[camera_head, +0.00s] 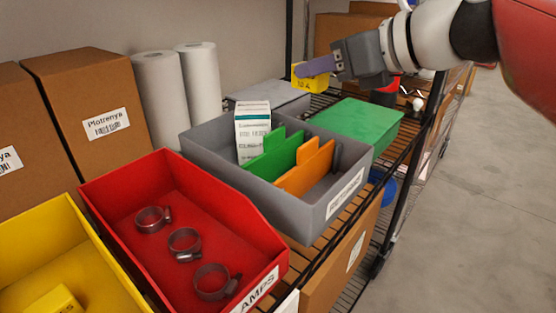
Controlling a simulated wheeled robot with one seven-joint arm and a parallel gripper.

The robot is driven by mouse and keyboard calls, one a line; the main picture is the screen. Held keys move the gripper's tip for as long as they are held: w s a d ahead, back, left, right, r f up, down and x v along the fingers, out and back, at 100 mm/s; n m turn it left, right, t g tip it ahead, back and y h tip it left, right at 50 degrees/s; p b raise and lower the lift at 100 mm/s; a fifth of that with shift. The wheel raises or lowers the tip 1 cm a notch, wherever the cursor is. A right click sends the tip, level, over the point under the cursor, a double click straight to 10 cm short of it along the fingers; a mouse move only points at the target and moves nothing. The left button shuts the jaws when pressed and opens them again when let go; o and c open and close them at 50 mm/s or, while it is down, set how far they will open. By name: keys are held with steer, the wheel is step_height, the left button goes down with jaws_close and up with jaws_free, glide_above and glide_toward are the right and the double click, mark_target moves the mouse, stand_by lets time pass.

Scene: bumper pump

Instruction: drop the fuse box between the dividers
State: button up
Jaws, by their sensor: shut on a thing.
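My gripper (322,66) is at the upper middle, with purple fingers shut on a small yellow box with dark print, which I take as the fuse box (311,82). It hangs in the air above and behind the grey bin, clear of it. The grey bin (318,222) stands on the shelf, with a green divider (275,157) and an orange divider (306,170) upright inside. The gap between them is narrow in this view and its floor is hidden. A white and green carton (253,130) stands in the bin behind the green divider.
A red bin (215,200) with several hose clamps is left of the grey bin. A yellow bin (75,235) holds another yellow box (55,302). A green box (357,125) and a black rack post (412,150) are at right. White rolls (162,95) stand behind.

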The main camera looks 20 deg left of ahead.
steer(key=shift+s+a+f, duration=0.15)
steer(key=shift+a+f, duration=0.2)
steer(key=shift+f, duration=0.15)
steer(key=shift+f+b, duration=1.15)
steer(key=shift+f, duration=1.5)
steer(key=o, duration=1)
steer(key=shift+o, duration=0.2)
steer(key=shift+d, duration=0.1)
steer(key=v, duration=0.7)
steer(key=shift+d+r, duration=0.15)
steer(key=shift+d, duration=0.15)
